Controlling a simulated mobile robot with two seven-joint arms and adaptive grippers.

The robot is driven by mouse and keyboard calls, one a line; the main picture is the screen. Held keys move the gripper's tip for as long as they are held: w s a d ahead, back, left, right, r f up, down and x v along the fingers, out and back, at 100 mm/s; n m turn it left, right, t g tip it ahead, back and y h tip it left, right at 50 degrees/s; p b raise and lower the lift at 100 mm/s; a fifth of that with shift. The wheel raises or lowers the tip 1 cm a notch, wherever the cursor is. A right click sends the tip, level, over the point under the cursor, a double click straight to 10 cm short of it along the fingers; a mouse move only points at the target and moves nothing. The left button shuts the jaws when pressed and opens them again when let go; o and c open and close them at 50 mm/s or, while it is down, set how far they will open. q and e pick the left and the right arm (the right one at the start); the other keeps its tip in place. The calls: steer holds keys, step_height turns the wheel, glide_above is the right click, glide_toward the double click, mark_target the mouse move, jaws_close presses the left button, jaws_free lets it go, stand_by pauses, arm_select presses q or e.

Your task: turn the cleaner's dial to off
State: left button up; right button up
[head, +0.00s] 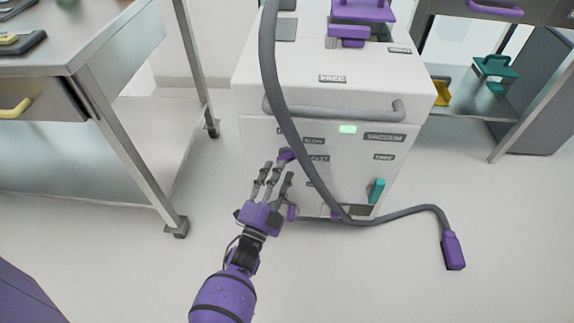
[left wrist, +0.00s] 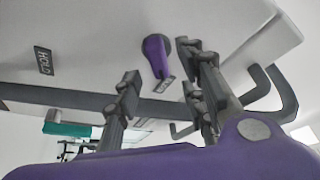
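The cleaner (head: 330,95) is a white box with a grey bar handle and a "VACUUM" label on its front. Its purple dial (head: 287,154) is on the left part of the front face, among small dark labels. My left gripper (head: 274,174) is just in front of and below the dial, fingers spread and empty. In the left wrist view the dial (left wrist: 157,55) shows as a purple lever on a dark round base, between the open fingers and apart from them. A small label (left wrist: 163,84) is beside its tip. My right gripper is out of view.
A grey hose (head: 290,130) hangs across the cleaner's front, close to my fingers, and ends in a purple nozzle (head: 453,251) on the right. A teal handle (head: 376,190) is low on the front. A metal table (head: 130,50) stands left. The floor between is clear.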

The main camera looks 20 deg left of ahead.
mark_target(287, 157)
arm_select(q)
steer(key=x, duration=0.3)
steer(key=shift+w, duration=0.3)
jaws_close()
